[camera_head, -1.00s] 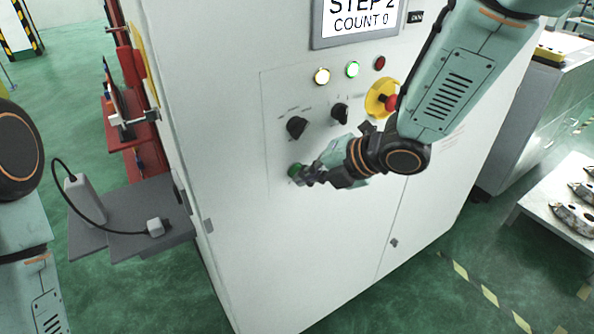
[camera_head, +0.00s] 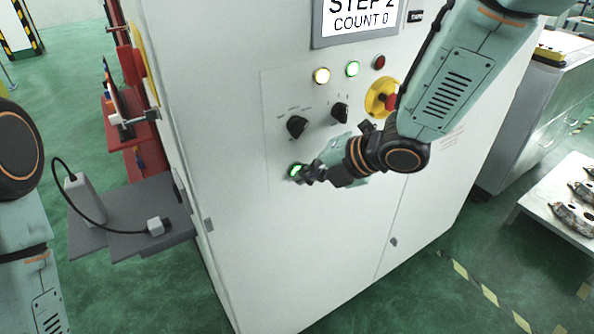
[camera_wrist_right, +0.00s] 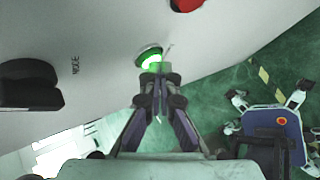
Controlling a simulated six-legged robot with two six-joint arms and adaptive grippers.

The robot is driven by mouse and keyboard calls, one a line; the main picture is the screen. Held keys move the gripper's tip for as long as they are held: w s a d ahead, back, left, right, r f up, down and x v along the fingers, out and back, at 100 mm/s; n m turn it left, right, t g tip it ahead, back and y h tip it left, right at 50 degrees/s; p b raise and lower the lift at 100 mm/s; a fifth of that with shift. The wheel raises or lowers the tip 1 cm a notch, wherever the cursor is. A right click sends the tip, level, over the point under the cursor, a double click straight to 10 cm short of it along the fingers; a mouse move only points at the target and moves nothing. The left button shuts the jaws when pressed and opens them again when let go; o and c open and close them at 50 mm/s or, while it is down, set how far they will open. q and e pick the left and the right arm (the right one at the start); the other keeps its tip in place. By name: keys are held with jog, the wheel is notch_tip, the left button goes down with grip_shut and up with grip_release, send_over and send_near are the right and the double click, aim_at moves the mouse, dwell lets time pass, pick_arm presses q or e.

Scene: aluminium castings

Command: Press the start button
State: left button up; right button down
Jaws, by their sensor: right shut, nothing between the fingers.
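The green start button (camera_head: 295,170) is low on the front of the white cabinet (camera_head: 320,240) and glows bright green. It also shows lit in the right wrist view (camera_wrist_right: 150,58). My right gripper (camera_head: 303,173) is shut and empty, with its fingertips at the button. In the right wrist view the closed fingertips (camera_wrist_right: 158,75) overlap the button's lower edge and seem to touch it. My left gripper is out of view; only parts of my left arm show at the left edge.
Above the button are two black rotary knobs (camera_head: 297,126), a red emergency stop on a yellow base (camera_head: 382,98), indicator lamps (camera_head: 321,76) and a screen (camera_head: 358,20) reading "STEP 2 COUNT 0". A grey shelf (camera_head: 125,210) juts out at left. A table with castings (camera_head: 560,225) stands at right.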

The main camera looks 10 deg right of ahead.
jog(key=shift+s+d, duration=0.25)
jog(key=shift+s, duration=0.4)
jog(key=s+b, duration=0.1)
jog(key=s+d, duration=0.1)
jog(key=s, duration=0.1)
jog(key=s+b, duration=0.1)
jog(key=shift+s+d+b, duration=0.3)
dwell(0.6)
